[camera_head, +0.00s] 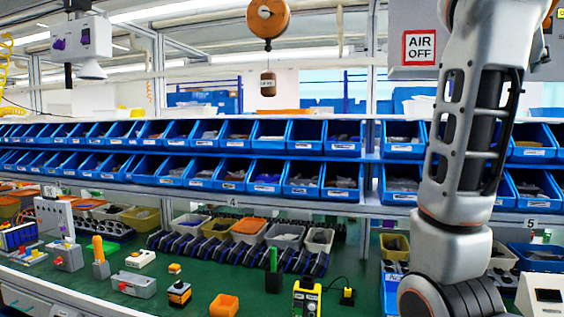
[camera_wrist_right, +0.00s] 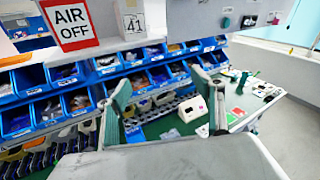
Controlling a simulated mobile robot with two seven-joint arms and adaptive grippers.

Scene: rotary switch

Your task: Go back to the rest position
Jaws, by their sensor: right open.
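My right gripper (camera_wrist_right: 160,82) shows in the right wrist view. Its two grey-green fingers stand wide apart with nothing between them. Blue bins and part of the green bench lie beyond it. In the head view my right arm (camera_head: 470,140) stands raised on the right side, and its gripper is out of the picture. My left gripper is in neither view. On the green bench, small devices stand at the left and middle: an orange-and-black box (camera_head: 179,293), a grey box (camera_head: 134,284) and a yellow-and-black device (camera_head: 306,297).
Two rows of blue bins (camera_head: 305,137) run along the shelf behind the bench. An "AIR OFF" sign (camera_head: 419,47) hangs near my arm and also shows in the wrist view (camera_wrist_right: 70,24). Bare green bench (camera_head: 240,280) shows mid-front.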

